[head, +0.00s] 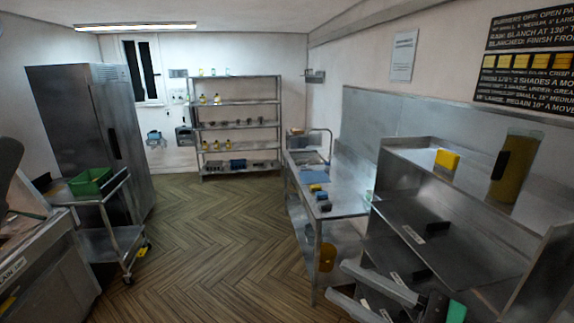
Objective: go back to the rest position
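My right gripper (336,279) reaches in from the lower right of the head view. Its two pale grey fingers stand apart with nothing visible between them. It is in front of the steel shelf unit (440,235) and near the front end of the steel work table (340,203). From this view I cannot tell whether it touches either one. My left gripper does not show.
A steel trolley (103,193) carrying a green bin (91,182) stands at left before a tall steel cabinet (90,120). Small blue and yellow items lie on the work table. The wooden floor (205,230) between is clear.

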